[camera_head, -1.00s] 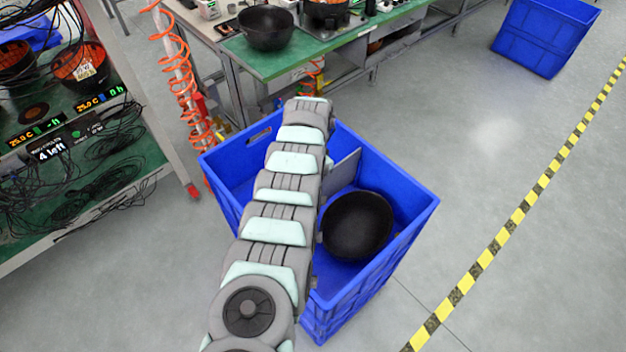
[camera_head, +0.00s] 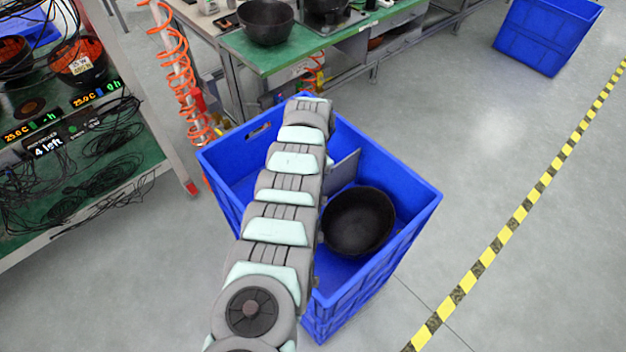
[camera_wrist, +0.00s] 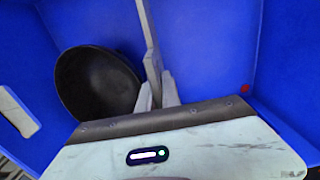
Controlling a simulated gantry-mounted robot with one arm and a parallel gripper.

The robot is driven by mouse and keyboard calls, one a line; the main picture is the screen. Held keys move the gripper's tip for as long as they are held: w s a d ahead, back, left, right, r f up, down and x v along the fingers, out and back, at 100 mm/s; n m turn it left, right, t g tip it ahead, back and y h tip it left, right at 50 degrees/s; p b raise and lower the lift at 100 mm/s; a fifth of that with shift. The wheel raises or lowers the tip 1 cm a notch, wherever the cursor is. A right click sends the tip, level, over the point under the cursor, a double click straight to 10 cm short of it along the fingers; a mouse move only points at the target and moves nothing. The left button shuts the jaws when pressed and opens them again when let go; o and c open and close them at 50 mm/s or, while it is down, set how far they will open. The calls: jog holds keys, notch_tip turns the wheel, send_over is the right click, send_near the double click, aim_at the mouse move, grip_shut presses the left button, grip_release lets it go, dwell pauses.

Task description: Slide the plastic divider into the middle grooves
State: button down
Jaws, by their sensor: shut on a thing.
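The plastic divider (camera_head: 343,172) is a thin grey panel standing on edge across the inside of the blue crate (camera_head: 413,220). My arm hides part of it in the head view. In the wrist view the divider (camera_wrist: 149,40) runs upright away from my gripper (camera_wrist: 157,92), whose two fingers are shut on its near edge. The fingers are hidden behind my arm in the head view. A black bowl (camera_head: 358,220) lies in the crate on the right side of the divider; it is on the left in the wrist view (camera_wrist: 95,85). The grooves cannot be made out.
A green-topped workbench (camera_head: 300,50) with another black bowl (camera_head: 266,22) stands behind the crate. A rack with cables (camera_head: 70,190) is at the left. A second blue crate (camera_head: 547,38) stands far right. The floor right of the crate is clear up to the striped tape (camera_head: 520,210).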

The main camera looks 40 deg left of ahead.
jog(key=shift+f+b, duration=0.95)
jog(key=shift+f, duration=0.1)
jog(key=c, duration=1.5)
grip_release()
notch_tip(320, 180, up, 6)
jog(key=p, duration=0.5)
jog(key=shift+r+p, duration=0.1)
jog(key=shift+p, duration=0.2)
jog(key=shift+r, duration=2.35)
jog(key=shift+p, duration=0.3)
